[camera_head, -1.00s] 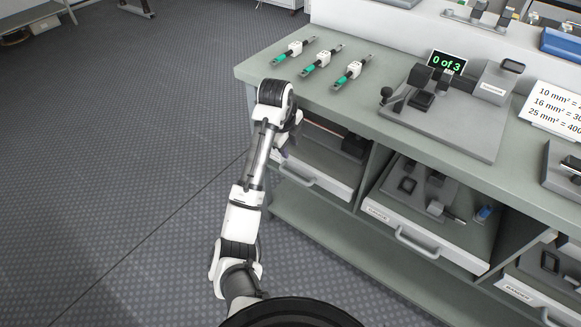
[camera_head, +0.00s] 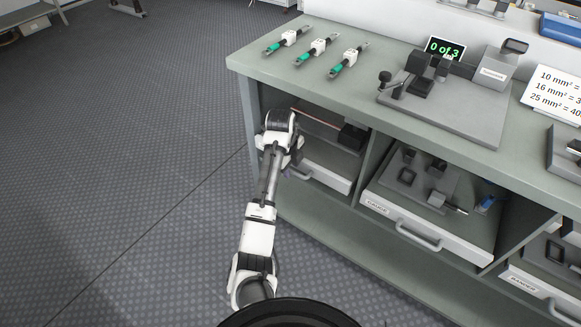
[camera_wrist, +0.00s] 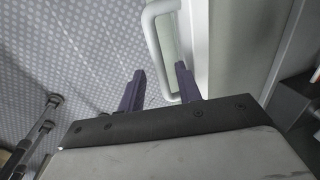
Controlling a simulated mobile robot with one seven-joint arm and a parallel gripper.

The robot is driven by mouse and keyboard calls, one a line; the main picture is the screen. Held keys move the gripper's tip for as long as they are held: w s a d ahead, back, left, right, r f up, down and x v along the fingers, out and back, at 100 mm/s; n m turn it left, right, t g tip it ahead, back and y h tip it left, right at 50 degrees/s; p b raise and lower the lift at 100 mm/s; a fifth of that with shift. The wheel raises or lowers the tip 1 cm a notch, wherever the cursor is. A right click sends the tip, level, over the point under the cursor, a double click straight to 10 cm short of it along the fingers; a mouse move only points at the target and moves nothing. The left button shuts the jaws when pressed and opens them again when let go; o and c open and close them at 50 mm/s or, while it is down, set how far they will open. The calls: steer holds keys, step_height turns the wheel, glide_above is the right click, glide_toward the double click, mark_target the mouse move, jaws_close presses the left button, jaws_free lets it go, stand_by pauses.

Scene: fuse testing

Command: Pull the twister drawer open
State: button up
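The left drawer (camera_head: 328,177), with a white front, sits in the left bay under the bench. Its label is hidden behind my arm, so I cannot read whether it is the twister drawer. A dark device with a thin rod (camera_head: 318,118) shows above it. My gripper (camera_head: 292,160) is at the left end of this drawer front, its fingertips hidden in the head view. In the wrist view my gripper (camera_wrist: 160,84) is open, with two dark fingers apart. The white drawer handle (camera_wrist: 152,38) runs down between the fingers, with no clear contact. The drawer front (camera_wrist: 228,50) is beside it.
The gauge drawer (camera_head: 400,222) is in the middle bay, with another drawer (camera_head: 535,290) to the right. The bench top (camera_head: 330,95) carries several tools and a device with a "0 of 3" display (camera_head: 445,48). The floor (camera_head: 130,180) on the left is clear.

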steer(key=shift+f, duration=0.25)
jaws_close()
stand_by(0.4)
